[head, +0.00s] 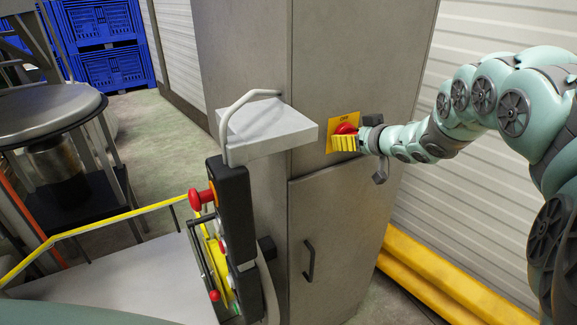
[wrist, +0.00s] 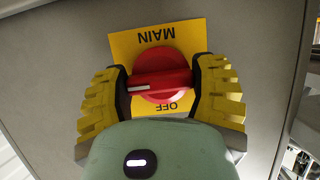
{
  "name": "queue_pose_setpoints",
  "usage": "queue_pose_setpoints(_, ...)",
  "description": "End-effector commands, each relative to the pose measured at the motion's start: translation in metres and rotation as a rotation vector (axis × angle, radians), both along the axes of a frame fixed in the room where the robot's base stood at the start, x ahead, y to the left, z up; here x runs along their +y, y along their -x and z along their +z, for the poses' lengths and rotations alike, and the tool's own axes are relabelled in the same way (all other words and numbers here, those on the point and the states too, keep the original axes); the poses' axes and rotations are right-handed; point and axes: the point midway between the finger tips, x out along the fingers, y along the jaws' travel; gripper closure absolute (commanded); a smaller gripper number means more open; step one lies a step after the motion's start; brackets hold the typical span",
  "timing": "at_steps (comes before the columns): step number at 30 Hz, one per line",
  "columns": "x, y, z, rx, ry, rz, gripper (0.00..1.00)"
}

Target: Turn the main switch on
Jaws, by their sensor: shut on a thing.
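The main switch (wrist: 160,76) is a round red knob with a raised bar handle on a yellow plate (wrist: 187,33) marked MAIN and OFF. A white mark shows at the left end of the bar in the wrist view. In the head view the red knob (head: 346,128) and yellow plate (head: 330,122) are on the grey cabinet's front. My gripper (wrist: 160,90) has its yellow ribbed fingers on the left and right of the knob, shut on the bar's ends. In the head view my gripper (head: 346,143) partly covers the knob and plate.
The grey cabinet (head: 365,60) has a lower door with a black handle (head: 309,261). A grey shelf (head: 266,130) juts out left of the switch. A black control box with a red button (head: 200,198) stands in front. A yellow floor barrier (head: 440,280) runs at the right.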

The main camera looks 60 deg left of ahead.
Motion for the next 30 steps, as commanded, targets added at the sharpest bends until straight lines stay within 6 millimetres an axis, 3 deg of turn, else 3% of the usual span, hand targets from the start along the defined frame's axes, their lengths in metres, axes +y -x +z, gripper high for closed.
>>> queue_pose_setpoints(14, 0.0002, -0.0001, 0.0001, 0.018, -0.001, -0.002, 0.73)
queue_pose_setpoints(15, 0.0002, -0.0001, 0.0001, 0.018, -0.001, -0.002, 0.34)
queue_pose_setpoints(24, 0.0002, 0.0003, 0.0, 0.016, 0.0, 0.0, 0.04)
queue_pose_setpoints(30, 0.0002, 0.0003, 0.0001, 0.016, 0.0, 0.001, 0.04)
